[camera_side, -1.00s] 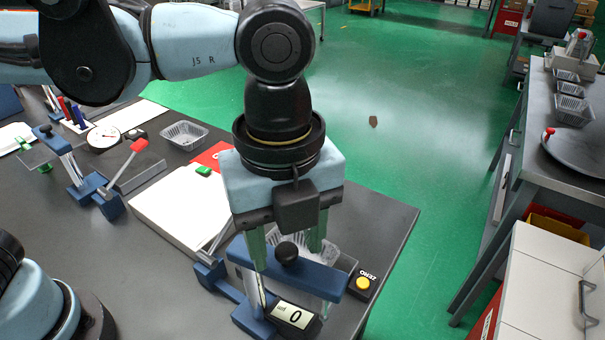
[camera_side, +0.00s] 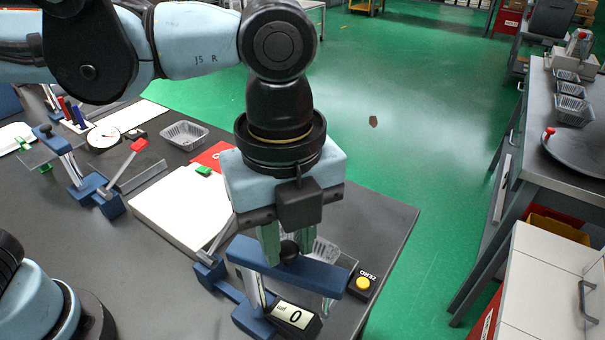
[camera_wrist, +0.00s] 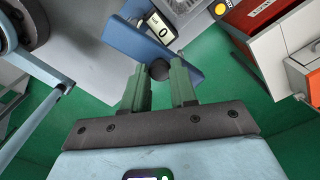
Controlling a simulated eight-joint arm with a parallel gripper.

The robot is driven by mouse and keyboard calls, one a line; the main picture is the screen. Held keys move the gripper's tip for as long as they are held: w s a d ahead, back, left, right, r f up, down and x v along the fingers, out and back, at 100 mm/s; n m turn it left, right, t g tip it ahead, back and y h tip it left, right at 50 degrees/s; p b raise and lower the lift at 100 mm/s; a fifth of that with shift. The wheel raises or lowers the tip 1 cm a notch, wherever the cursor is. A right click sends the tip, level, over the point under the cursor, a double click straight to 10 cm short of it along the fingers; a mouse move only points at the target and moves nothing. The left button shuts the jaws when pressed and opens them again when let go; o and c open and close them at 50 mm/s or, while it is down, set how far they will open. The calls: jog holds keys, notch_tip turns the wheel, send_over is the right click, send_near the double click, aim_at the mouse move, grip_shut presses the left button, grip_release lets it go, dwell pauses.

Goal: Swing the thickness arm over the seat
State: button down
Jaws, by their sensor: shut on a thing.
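The thickness arm is a blue bar (camera_side: 320,272) with a black knob (camera_side: 289,251) on top, part of a blue gauge stand with a grey display (camera_side: 293,315) reading 0. My gripper (camera_side: 287,246) points down with its green fingers on either side of the knob, shut on it. In the wrist view the knob (camera_wrist: 159,69) sits between the fingertips (camera_wrist: 160,75), and the blue bar (camera_wrist: 150,45) runs beyond it. A clear foil tray (camera_side: 325,250) shows in part behind the gripper. The seat is hard to make out under the bar.
A yellow button on a black box (camera_side: 362,283) stands right of the bar by the table edge. A white board (camera_side: 180,208) lies to the left.

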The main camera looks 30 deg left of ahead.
jog(key=n, duration=0.1)
jog(key=w+n, duration=0.1)
jog(key=n, duration=0.1)
jog(key=shift+w+a+n, duration=0.25)
jog(key=shift+a+n, duration=0.05)
jog(key=shift+w+a+n, duration=0.45)
jog(key=shift+a+n, duration=0.3)
jog(key=shift+n, duration=1.2)
jog(key=shift+w+a+n, duration=0.4)
jog(key=shift+a+n, duration=0.35)
jog(key=shift+n, duration=1.25)
jog(key=shift+w+a+n, duration=0.45)
jog(key=shift+a+n, duration=0.3)
jog(key=shift+n, duration=1.2)
jog(key=shift+a, duration=0.1)
jog(key=c, duration=0.9)
grip_release()
jog(key=shift+r, duration=0.1)
notch_tip(320, 180, up, 12)
